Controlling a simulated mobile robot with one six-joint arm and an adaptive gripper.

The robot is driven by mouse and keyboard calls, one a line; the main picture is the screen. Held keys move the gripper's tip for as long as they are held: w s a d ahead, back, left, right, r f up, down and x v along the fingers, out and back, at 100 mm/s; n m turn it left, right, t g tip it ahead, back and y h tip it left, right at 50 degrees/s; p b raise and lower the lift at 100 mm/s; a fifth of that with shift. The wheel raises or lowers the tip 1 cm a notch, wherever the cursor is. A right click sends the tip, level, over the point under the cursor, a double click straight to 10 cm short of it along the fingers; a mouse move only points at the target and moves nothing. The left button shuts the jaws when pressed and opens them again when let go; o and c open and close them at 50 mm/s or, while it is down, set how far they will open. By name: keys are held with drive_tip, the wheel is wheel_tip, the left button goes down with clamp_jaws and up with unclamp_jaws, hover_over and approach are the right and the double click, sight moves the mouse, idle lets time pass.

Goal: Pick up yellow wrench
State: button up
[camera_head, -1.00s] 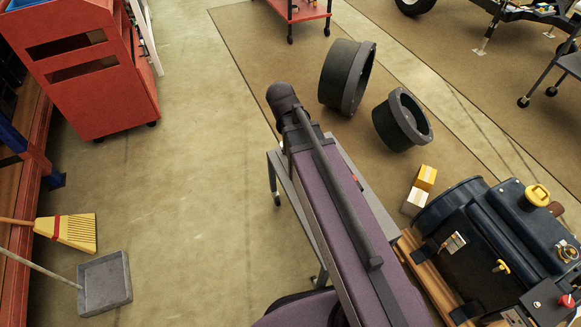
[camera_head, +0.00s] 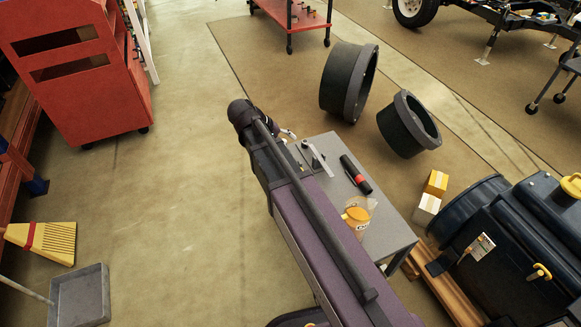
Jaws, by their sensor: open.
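I cannot make out a yellow wrench in the head view. A grey table (camera_head: 390,222) stands at the middle, partly behind my purple arm. On it lie a pale grey metal tool (camera_head: 317,159) and a black flashlight-like cylinder with a red band (camera_head: 355,174). A clear container with something orange-yellow in it (camera_head: 357,214) stands nearer. A small pale piece (camera_head: 288,134) shows beside my arm's dark end cap; I cannot tell what it is. My gripper is not visible, hidden behind the arm. The arm also hides the table's left part.
A red cabinet (camera_head: 75,70) stands at upper left, with a broom (camera_head: 42,240) and dustpan (camera_head: 80,296) below. Two dark flanged rings (camera_head: 348,80) lie behind the table. Small boxes (camera_head: 435,184) and a dark machine (camera_head: 510,250) stand right.

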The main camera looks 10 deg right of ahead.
drive_tip(key=w+a+f+t+h+b, duration=0.1)
drive_tip(key=w+a+f+b, duration=0.3)
drive_tip(key=b, duration=0.5)
drive_tip(key=w+a+f+t+h+b, duration=0.1)
drive_tip(key=w+a+f+h+b, duration=0.3)
drive_tip(key=f+b, duration=0.5)
drive_tip(key=shift+a+n+b, duration=0.3)
drive_tip(key=shift+a, duration=0.1)
drive_tip(key=shift+d, duration=0.1)
drive_tip(key=b+x, duration=0.3)
drive_tip(key=x, duration=0.4)
drive_tip(key=shift+f, duration=0.1)
drive_tip(key=shift+w+d+f, duration=0.15)
drive_tip(key=shift+w+d, duration=0.05)
drive_tip(key=shift+d, duration=0.45)
drive_tip(key=shift+b+x, duration=1.1)
drive_tip(key=shift+x, duration=1.45)
drive_tip(key=shift+w, duration=0.1)
